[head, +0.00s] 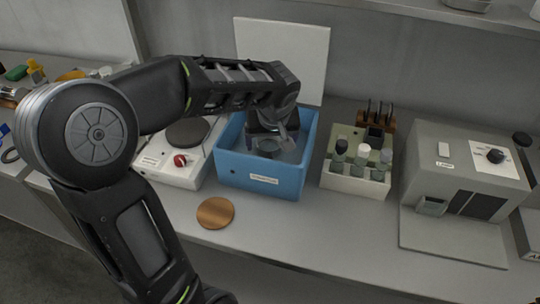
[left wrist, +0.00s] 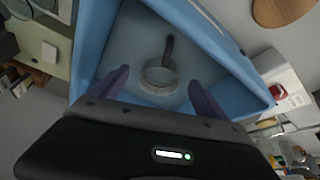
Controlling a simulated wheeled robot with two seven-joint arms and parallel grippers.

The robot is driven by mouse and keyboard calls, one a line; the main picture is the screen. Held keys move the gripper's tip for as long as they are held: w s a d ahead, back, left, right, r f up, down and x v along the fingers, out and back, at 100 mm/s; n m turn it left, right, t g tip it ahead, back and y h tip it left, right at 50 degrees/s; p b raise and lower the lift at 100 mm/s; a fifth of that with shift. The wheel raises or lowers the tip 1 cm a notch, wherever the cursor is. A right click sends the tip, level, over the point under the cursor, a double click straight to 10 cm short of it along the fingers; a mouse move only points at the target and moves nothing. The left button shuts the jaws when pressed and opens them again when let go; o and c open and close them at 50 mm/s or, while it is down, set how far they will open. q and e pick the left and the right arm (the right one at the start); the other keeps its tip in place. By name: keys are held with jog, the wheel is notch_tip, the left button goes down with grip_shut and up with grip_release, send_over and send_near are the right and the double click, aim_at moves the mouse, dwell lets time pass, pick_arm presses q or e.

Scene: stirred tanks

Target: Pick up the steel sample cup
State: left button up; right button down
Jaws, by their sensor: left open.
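The steel sample cup (left wrist: 160,76), small and round with a dark handle, sits inside the blue tank (head: 262,181). In the left wrist view its handle points to the far side of the tank (left wrist: 225,47). In the head view the cup (head: 267,147) is partly hidden under my left gripper (head: 274,138). My left gripper is open and reaches down into the tank from above. In the left wrist view its two purple fingers (left wrist: 160,88) stand apart on either side of the cup, with gaps showing. My right gripper is not in view.
A white hotplate (head: 170,165) with a red knob stands left of the tank. A rack with capped bottles (head: 353,184) stands to its right, then a grey instrument (head: 450,170). A round wooden disc (head: 215,213) lies in front. The tank's walls surround the gripper.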

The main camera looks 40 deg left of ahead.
aim_at(269, 152)
pick_arm(q)
jog(key=shift+x, duration=0.95)
jog(key=p+x, duration=0.1)
jog(key=x, duration=0.4)
jog(key=shift+f, duration=0.15)
jog(key=shift+c, duration=0.4)
jog(key=c, duration=1.7)
notch_tip(269, 152, up, 10)
jog(key=shift+r, duration=0.1)
jog(key=shift+c, duration=0.2)
